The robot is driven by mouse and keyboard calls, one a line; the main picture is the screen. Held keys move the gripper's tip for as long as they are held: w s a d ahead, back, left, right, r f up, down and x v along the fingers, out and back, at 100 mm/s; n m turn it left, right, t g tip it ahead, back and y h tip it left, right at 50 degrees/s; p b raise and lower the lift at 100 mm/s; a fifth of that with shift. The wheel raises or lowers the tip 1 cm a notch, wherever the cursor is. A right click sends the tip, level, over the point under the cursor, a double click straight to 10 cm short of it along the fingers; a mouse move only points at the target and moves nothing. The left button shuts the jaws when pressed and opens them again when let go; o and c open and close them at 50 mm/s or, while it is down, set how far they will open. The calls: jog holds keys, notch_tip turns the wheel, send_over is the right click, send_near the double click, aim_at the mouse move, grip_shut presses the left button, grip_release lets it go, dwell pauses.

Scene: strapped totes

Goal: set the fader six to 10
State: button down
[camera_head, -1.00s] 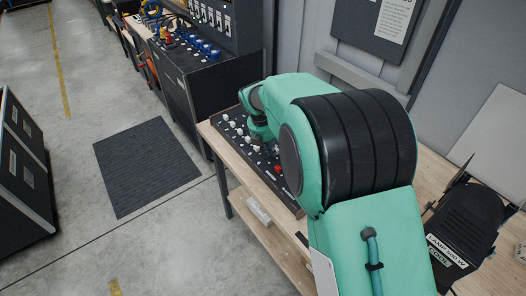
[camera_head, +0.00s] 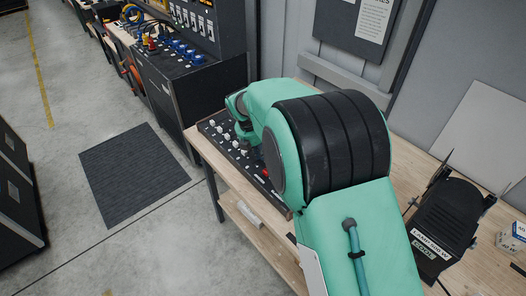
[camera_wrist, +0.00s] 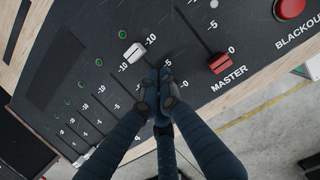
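The fader panel (camera_head: 222,150) lies on the wooden bench, partly hidden by my arm in the head view. It has a row of white fader knobs and a red one. In the wrist view, a white fader knob (camera_wrist: 133,52) sits near a "10" mark; its channel number is not readable, so I cannot tell if it is fader six. My gripper (camera_wrist: 159,88) has its dark fingertips together just below that knob, over the panel; nothing shows between them. Contact with the knob is not clear. The red master fader (camera_wrist: 220,63) is to the right, near "0".
A red blackout button (camera_wrist: 290,8) is at the wrist view's upper right. A black lamp (camera_head: 445,220) stands on the bench (camera_head: 410,160) at right. A dark console (camera_head: 190,85) stands behind the panel. A floor mat (camera_head: 133,174) lies at left.

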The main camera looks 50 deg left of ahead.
jog(key=shift+s+a+r+p, duration=0.1)
jog(key=shift+s+r+p, duration=0.35)
jog(key=shift+s, duration=0.6)
jog(key=p+v, duration=0.1)
jog(key=v, duration=0.8)
jog(key=shift+r, duration=0.1)
